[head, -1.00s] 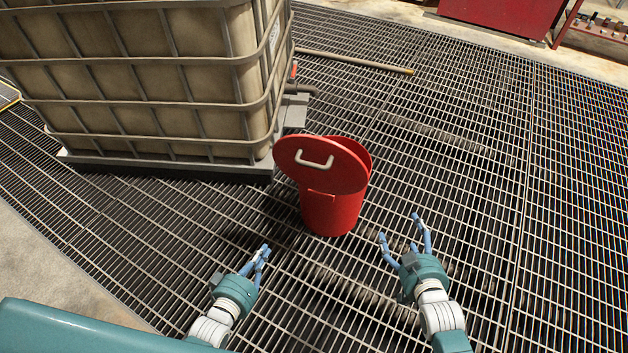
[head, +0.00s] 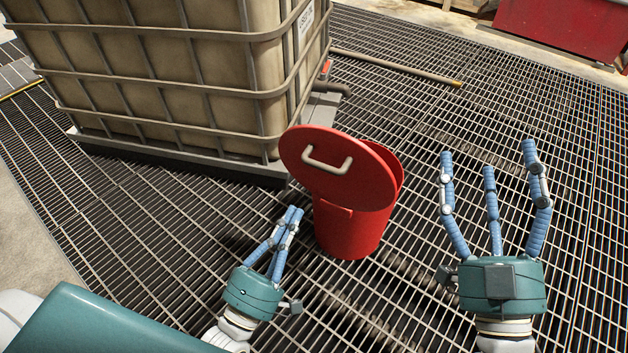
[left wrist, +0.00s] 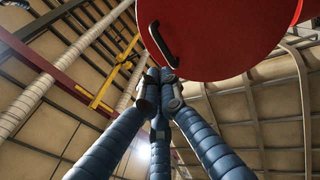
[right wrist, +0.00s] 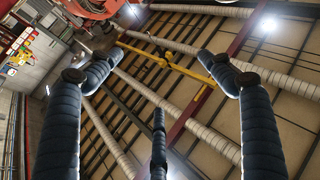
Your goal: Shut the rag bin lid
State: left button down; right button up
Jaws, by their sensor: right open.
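The red rag bin (head: 350,235) stands on the grating in the middle of the head view. Its round red lid (head: 345,185), with a pale handle (head: 327,160), is tilted and not flat on the rim; the bin's far right rim shows behind it. My left gripper (head: 293,212) is at the bin's near left, fingers drawn together and empty, below the lid's left part. In the left wrist view the lid (left wrist: 225,35) is above the fingertips; contact cannot be told. My right gripper (head: 490,165) is open and empty, right of the bin, apart from it.
A large caged tank (head: 190,90) on a pallet stands close behind and left of the bin. A pole (head: 400,68) lies on the grating behind. A red cabinet (head: 565,22) is at the back right. The grating (head: 420,115) is clear around the bin's right side.

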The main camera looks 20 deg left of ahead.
pick_arm(q)
jog(key=b+x, duration=0.1)
jog(key=x, duration=0.8)
pick_arm(e)
jog(key=s+r+t+y, duration=0.1)
jog(key=s+r+t, duration=0.3)
jog(key=r, duration=0.3)
jog(key=shift+s+d+y, duration=0.3)
jog(key=shift+s, duration=0.4)
pick_arm(q)
jog(key=shift+w, duration=0.1)
pick_arm(e)
jog(key=shift+w, duration=0.1)
